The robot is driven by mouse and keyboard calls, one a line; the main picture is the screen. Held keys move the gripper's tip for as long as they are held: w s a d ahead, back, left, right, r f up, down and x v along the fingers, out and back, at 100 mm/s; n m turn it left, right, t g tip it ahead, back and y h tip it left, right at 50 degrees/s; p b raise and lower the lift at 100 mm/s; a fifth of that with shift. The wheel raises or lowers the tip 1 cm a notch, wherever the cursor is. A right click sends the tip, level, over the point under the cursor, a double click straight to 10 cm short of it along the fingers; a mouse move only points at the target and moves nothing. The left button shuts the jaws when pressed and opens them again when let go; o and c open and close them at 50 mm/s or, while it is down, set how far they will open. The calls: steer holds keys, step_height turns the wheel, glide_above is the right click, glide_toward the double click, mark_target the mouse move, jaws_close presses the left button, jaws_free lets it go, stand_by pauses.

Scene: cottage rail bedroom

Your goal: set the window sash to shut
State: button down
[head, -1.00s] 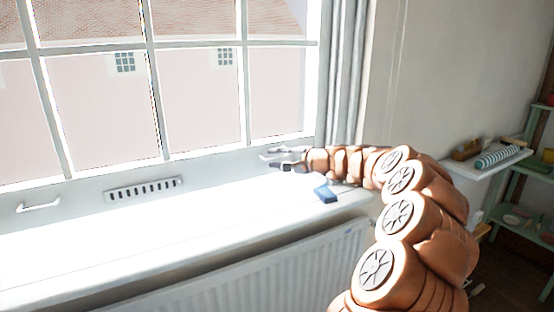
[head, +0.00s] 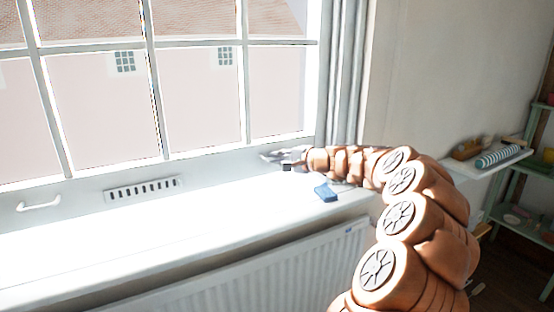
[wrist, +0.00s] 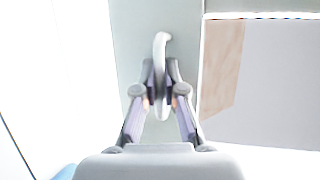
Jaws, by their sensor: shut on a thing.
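The window sash (head: 150,166) has white bars and panes, and its bottom rail sits low, close above the sill. A white lift handle (head: 38,204) is on the rail at the left. A second handle (wrist: 161,50), at the right end of the rail, is between my gripper's fingers (wrist: 160,85) in the wrist view. The fingers are closed on it from both sides. In the head view my gripper (head: 272,157) is at the right end of the bottom rail; the handle there is mostly hidden by the fingers.
A blue block (head: 325,193) lies on the bright sill (head: 200,210) below my gripper. A slotted vent (head: 145,189) is on the rail area. A radiator (head: 240,270) stands under the sill. A wall shelf (head: 490,160) with small items is at the right.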

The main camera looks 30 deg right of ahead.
step_height(320, 180, down, 9)
steer(key=b, duration=0.4)
steer(key=shift+r+b, duration=0.1)
steer(key=shift+b, duration=0.25)
steer(key=c, duration=1.7)
jaws_free()
steer(key=o, duration=0.5)
steer(key=shift+c, duration=0.2)
steer(key=shift+r, duration=0.1)
steer(key=shift+s+r, duration=0.1)
steer(key=v, duration=1.1)
steer(key=shift+s+d, duration=0.2)
steer(key=shift+s, duration=0.2)
steer(key=shift+a, duration=0.15)
